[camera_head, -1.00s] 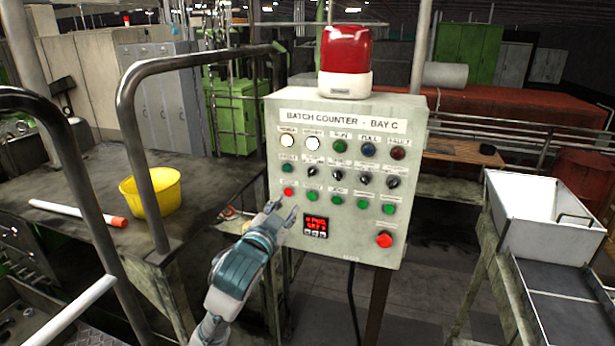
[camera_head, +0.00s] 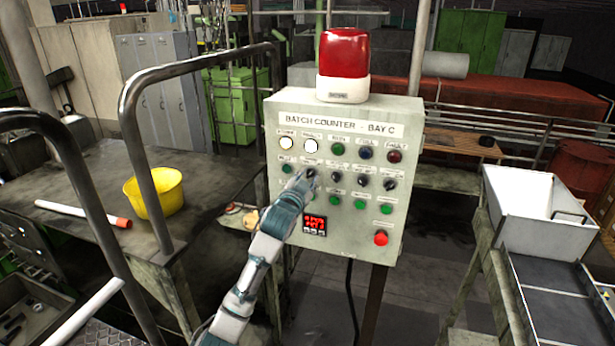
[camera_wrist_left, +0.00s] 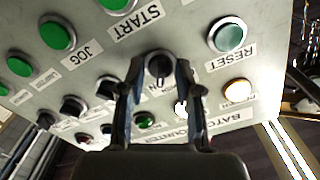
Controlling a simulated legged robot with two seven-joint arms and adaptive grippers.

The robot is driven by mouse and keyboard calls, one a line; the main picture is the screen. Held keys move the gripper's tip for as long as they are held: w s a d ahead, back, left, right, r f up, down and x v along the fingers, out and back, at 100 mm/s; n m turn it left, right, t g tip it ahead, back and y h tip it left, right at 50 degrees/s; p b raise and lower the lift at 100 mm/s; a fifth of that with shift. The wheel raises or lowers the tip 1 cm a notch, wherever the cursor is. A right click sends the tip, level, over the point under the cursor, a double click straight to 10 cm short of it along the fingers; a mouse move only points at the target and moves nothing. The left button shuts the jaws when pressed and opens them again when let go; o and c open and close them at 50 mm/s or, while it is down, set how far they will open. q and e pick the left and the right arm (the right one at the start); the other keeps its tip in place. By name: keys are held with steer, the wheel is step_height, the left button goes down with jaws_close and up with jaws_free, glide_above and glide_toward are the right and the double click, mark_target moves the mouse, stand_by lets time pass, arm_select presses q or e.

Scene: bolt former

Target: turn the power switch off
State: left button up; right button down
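The grey control panel (camera_head: 336,240), titled "BATCH COUNTER - BAY C", stands in front of me. A black rotary selector (camera_wrist_left: 159,66) sits between the two fingertips of my left gripper (camera_wrist_left: 160,80) in the left wrist view. Its label is mostly covered; only "ON" shows, so I cannot confirm it is the power switch. The fingers look open, one on each side of the knob, with no clear contact. In the head view my left gripper (camera_head: 302,182) covers part of the panel's left side. My right gripper is not in view.
A green RESET button (camera_wrist_left: 230,37) and green START button (camera_wrist_left: 115,3) flank the selector. A red button (camera_head: 381,238) is at the panel's lower right. A red beacon (camera_head: 344,52) tops the panel. A metal rail (camera_head: 130,130) stands at left.

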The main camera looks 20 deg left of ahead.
arm_select(q)
jaws_close()
steer(key=shift+n, duration=0.3)
steer(key=n, duration=0.5)
steer(key=shift+d, duration=0.1)
steer(key=n, duration=0.6)
steer(key=shift+s+r+n, duration=0.1)
steer(key=shift+n, duration=0.2)
stand_by(0.4)
jaws_free()
